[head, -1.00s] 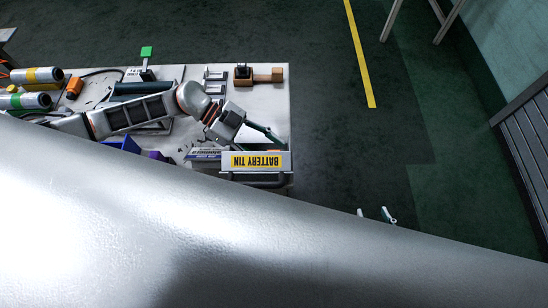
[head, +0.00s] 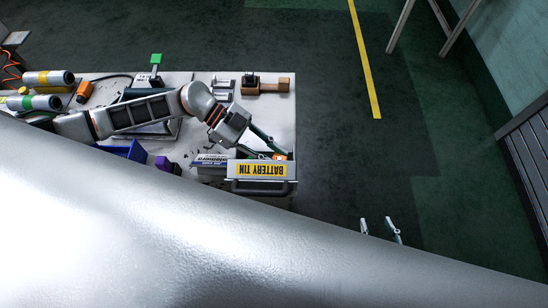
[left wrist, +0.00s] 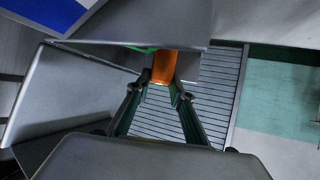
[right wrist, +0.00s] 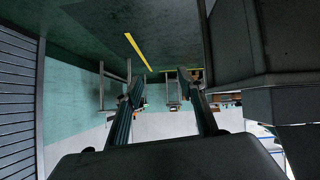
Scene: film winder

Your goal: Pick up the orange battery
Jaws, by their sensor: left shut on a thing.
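The orange battery (left wrist: 163,67) is between the fingertips of my left gripper (left wrist: 160,92) in the left wrist view. That gripper is shut on it. In the head view a small orange part of the battery (head: 280,157) shows at the left gripper's tips (head: 282,152), behind the upper edge of the grey box labelled BATTERY TIN (head: 290,172). I cannot tell whether the battery is clear of the tin. My right gripper (head: 380,230) is open and empty, away from the table; its spread fingers also show in the right wrist view (right wrist: 165,95).
The table (head: 278,120) holds a wooden block (head: 272,86), silver rolls (head: 47,78), another orange object (head: 84,91), a blue bin (head: 125,150) and a purple piece (head: 166,164). My own grey body hides the lower part of the head view. Open floor lies right of the table.

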